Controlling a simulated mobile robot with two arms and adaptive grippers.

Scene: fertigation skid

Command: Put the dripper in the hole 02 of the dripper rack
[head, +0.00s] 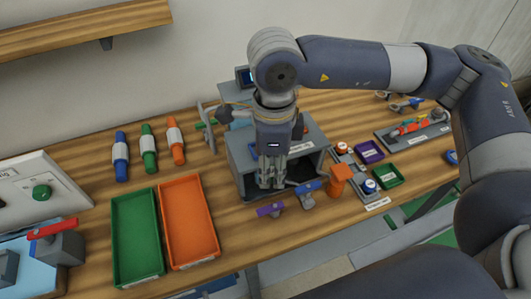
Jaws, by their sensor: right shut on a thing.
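My right gripper (270,185) points down in front of a grey open-fronted box (238,165) in the middle of the bench. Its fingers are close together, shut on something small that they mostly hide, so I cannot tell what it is. I cannot pick out the dripper or the dripper rack for certain, and no hole number is readable. My left gripper is not in view.
A green tray (136,238) and an orange tray (189,221) lie empty at left. Blue (121,157), green (149,149) and orange (176,140) cylindrical pieces lie behind them. Purple-handled (270,210) and blue-handled (307,190) fittings and an orange piece (339,180) stand near the front edge.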

